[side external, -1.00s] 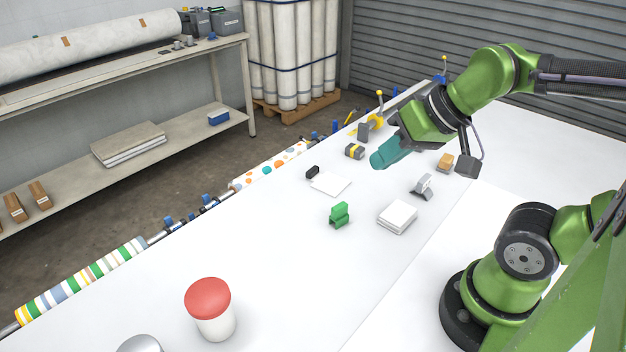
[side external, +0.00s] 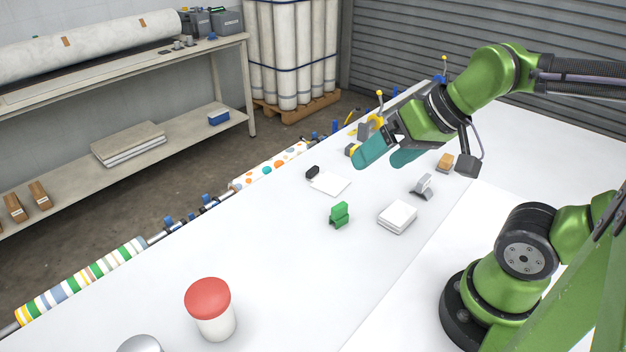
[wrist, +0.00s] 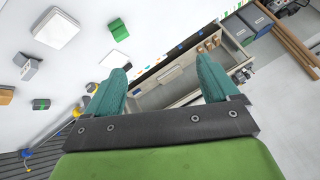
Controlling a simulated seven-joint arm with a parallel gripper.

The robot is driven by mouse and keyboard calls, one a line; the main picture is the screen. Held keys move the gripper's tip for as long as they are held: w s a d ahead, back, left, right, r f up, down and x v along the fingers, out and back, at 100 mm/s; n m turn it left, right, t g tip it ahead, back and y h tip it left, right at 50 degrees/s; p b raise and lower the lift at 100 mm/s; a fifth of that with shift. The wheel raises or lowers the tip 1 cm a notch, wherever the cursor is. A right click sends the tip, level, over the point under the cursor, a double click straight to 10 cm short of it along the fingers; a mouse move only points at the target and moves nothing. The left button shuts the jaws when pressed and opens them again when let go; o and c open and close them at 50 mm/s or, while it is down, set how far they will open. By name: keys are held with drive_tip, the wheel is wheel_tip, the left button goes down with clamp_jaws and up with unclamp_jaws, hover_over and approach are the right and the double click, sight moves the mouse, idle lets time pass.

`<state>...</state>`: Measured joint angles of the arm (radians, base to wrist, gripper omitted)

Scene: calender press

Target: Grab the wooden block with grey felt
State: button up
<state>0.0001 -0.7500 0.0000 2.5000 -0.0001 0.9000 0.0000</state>
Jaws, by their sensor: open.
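A small tan wooden block (side external: 445,161) stands on the white table, right of my gripper in the side view. In the wrist view a tan block (wrist: 6,96), apparently the same one, lies at the left edge. Grey felt on it is too small to make out clearly. My gripper (side external: 380,160) has two teal fingers spread apart with nothing between them. It hangs above the table, away from the block. In the wrist view the open fingers (wrist: 163,64) point towards the table's far edge and the floor beyond.
A grey holder (side external: 423,186), a white pad stack (side external: 397,216), a green block (side external: 339,214), a white sheet (side external: 330,184) and a black block (side external: 312,172) stand on the table. Yellow-knobbed fittings line the far edge. The centre front is clear.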

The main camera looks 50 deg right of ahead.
drive_tip(key=shift+d, duration=0.1)
drive_tip(key=n+g+h, duration=0.2)
drive_tip(key=n+g, duration=0.3)
drive_tip(key=g, duration=0.2)
hover_over(448, 157)
drive_tip(key=a, duration=0.1)
wheel_tip(448, 157, down, 8)
wheel_tip(448, 157, down, 11)
drive_tip(key=shift+r, duration=0.1)
drive_tip(key=shift+d+f, duration=0.2)
drive_tip(key=shift+f, duration=1.1)
drive_tip(key=shift+d+f, duration=0.15)
drive_tip(key=shift+f, duration=1.15)
